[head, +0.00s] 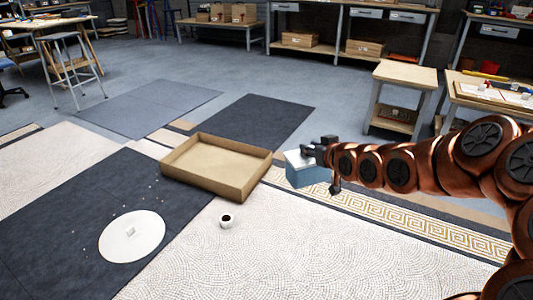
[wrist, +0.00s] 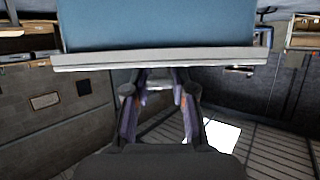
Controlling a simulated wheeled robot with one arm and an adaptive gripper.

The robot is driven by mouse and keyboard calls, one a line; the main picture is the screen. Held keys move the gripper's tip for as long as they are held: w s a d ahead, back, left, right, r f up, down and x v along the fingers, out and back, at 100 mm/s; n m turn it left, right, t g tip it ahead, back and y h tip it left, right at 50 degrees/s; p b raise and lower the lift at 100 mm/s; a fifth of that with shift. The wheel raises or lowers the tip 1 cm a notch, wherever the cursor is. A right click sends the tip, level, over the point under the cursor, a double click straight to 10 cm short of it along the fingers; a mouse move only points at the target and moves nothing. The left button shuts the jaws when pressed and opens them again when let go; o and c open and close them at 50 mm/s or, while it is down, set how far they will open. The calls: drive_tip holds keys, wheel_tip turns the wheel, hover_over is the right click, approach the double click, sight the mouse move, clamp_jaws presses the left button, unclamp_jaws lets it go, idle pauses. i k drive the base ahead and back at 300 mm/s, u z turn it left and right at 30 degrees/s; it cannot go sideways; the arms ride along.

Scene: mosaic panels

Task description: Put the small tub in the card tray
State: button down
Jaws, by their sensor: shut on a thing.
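The small tub (head: 306,176) is blue with a pale grey top, in the head view just right of the card tray. The card tray (head: 240,191) is a shallow, open brown box on the floor panels, and it looks empty. My gripper (head: 318,152) is shut on the tub at its upper right side. In the wrist view the tub (wrist: 155,28) fills the top of the picture, with its grey rim across the gripper fingers (wrist: 160,88). The tub's height above the floor is hard to tell.
A white round plate (head: 132,238) with a small pale piece on it lies at the lower left, with small white bits nearby. A small white cup (head: 226,221) with dark contents stands in front of the tray. A wooden stand (head: 404,78) is behind my arm.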

sight(228, 178)
drive_tip(key=z, duration=0.45)
drive_tip(key=i, duration=1.6)
drive_tip(key=u, duration=0.35)
drive_tip(key=i, duration=1)
drive_tip(key=u, duration=1.6)
drive_tip(key=i, duration=0.6)
drive_tip(key=u, duration=0.5)
